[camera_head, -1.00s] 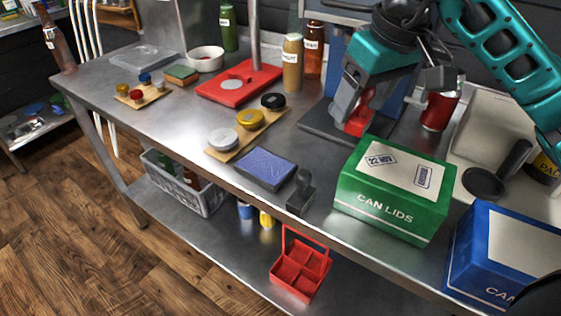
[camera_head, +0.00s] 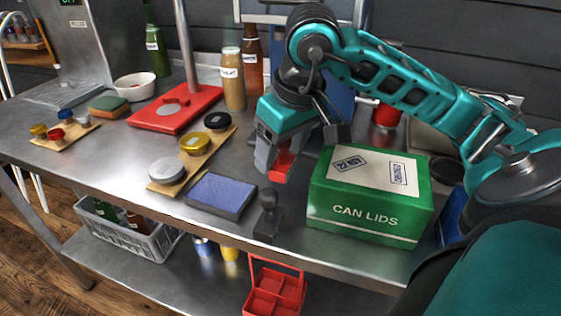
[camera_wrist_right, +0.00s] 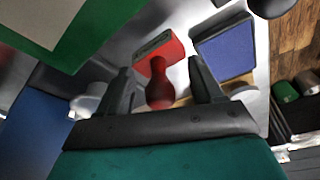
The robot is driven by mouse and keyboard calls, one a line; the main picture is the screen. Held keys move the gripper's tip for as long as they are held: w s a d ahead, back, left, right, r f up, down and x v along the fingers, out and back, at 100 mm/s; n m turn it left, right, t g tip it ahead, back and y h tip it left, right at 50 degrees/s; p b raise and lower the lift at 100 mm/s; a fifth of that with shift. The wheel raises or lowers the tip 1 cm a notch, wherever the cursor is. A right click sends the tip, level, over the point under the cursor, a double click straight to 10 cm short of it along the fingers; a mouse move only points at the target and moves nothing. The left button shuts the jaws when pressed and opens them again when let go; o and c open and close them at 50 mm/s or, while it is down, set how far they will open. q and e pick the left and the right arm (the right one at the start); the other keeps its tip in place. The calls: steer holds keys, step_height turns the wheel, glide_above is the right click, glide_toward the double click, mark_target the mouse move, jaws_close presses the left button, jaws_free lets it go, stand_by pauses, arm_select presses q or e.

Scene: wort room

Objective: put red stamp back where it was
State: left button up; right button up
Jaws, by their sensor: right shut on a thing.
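The red stamp (camera_head: 283,161) is in my right gripper (camera_head: 279,155), left of the green CAN LIDS box and behind the black stamp. In the right wrist view the red stamp's round handle (camera_wrist_right: 158,92) lies between the two fingers of the right gripper (camera_wrist_right: 161,82), with its rectangular base beyond the fingertips. It seems to hang above the table; the gap is hard to judge. The blue-violet ink pad (camera_head: 221,195) lies flat, left of the gripper, and also shows in the right wrist view (camera_wrist_right: 228,50). My left gripper is not in view.
The green CAN LIDS box (camera_head: 368,205) stands close right of the gripper, with two stamp prints on its top label. A black stamp (camera_head: 268,219) stands at the front edge. A board with several lids (camera_head: 193,150) lies left. Bare metal table shows between ink pad and gripper.

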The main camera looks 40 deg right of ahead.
step_height(320, 180, down, 2)
steer(key=shift+f, duration=0.1)
steer(key=shift+f+b, duration=0.25)
steer(key=shift+b, duration=0.2)
steer(key=o, duration=0.5)
steer(key=shift+r, duration=0.1)
steer(key=o, duration=0.3)
steer(key=shift+o, duration=0.2)
